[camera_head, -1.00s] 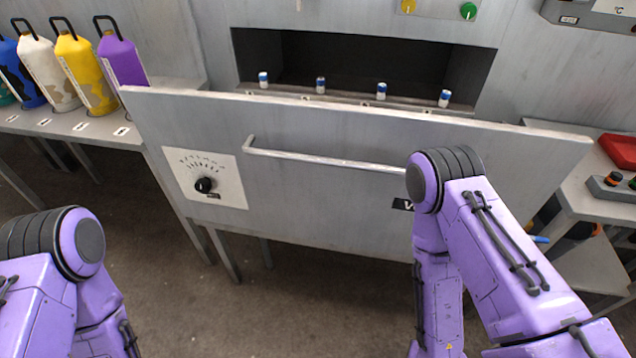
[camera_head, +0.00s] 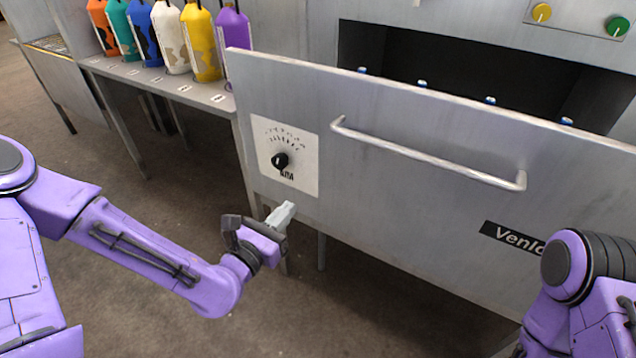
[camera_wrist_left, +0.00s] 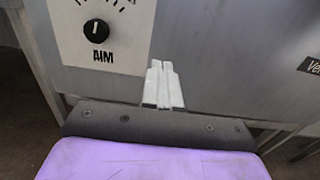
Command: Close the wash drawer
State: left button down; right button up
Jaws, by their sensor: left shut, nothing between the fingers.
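The wash drawer (camera_head: 400,200) is a wide grey metal front standing out from the machine, with a dark recess (camera_head: 470,75) behind it. A bar handle (camera_head: 430,158) runs across it, and a white panel with a black dial (camera_head: 281,160) is at its left. My left gripper (camera_head: 284,212) is shut and empty, just below the dial panel and in front of the drawer's lower left. In the left wrist view its shut fingers (camera_wrist_left: 162,85) point at the drawer face; I cannot tell whether they touch it. My right arm shows at the lower right, but its gripper is not visible.
Several coloured bottles (camera_head: 202,45) stand on a grey table (camera_head: 140,80) at the left. Several blue-capped cylinders (camera_head: 490,101) show behind the drawer's top edge. The floor (camera_head: 130,215) in front is clear.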

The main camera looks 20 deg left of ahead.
aim_at(325, 170)
pick_arm(q)
jog(key=x, duration=1.3)
jog(key=shift+w+d+f, duration=0.1)
jog(key=shift+w, duration=0.05)
